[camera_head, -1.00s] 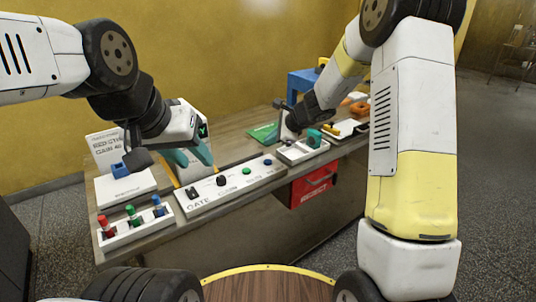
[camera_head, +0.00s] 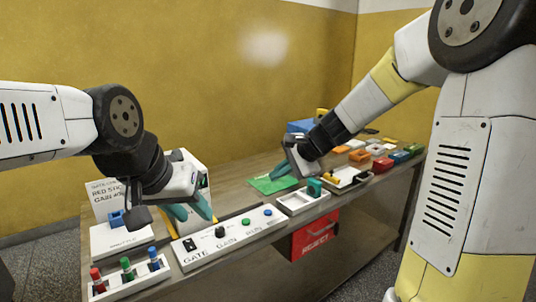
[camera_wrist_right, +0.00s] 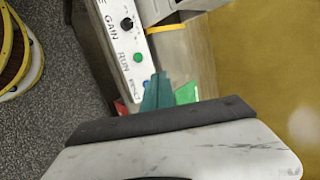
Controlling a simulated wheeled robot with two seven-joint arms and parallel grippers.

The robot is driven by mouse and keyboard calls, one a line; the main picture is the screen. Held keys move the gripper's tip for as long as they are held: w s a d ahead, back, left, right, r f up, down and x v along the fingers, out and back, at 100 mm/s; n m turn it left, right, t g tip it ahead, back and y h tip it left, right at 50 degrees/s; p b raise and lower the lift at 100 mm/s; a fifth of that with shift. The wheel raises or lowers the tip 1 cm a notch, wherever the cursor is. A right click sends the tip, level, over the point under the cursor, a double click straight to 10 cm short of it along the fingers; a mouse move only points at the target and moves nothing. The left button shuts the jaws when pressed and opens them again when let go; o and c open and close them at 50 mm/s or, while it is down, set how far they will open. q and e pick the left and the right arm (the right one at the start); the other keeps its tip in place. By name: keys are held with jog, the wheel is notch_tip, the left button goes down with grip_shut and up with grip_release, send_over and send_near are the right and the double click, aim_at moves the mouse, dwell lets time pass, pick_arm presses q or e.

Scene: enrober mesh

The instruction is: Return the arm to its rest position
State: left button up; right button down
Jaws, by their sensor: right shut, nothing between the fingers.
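My right gripper (camera_head: 278,170) is shut and empty, held above the back of the workbench (camera_head: 235,185) near a green sheet (camera_head: 272,186). Its teal fingertips (camera_wrist_right: 157,88) lie together in the right wrist view, overlapping the view of the control panel's end and the green sheet. My left gripper (camera_head: 189,211) hangs over the left part of the bench, in front of a white and yellow device. Its two teal fingers look spread apart with nothing between them.
The control panel (camera_head: 195,254) with a black knob and coloured buttons lies along the bench front. Left of it is a rack (camera_head: 130,284) with red, green and blue pegs. A red bin (camera_head: 315,237) hangs on the bench front. Coloured blocks stand at the far right end.

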jog(key=s+d+r+n+h, duration=0.2)
jog(key=s+d+n, duration=0.3)
jog(key=s, duration=0.7)
jog(key=s+d+r+n+h, duration=0.2)
jog(key=s+d+n, duration=0.4)
jog(key=s, duration=0.6)
jog(key=shift+s+d+r+t+h, duration=0.2)
jog(key=shift+d+t+h, duration=0.1)
jog(key=shift+h, duration=0.1)
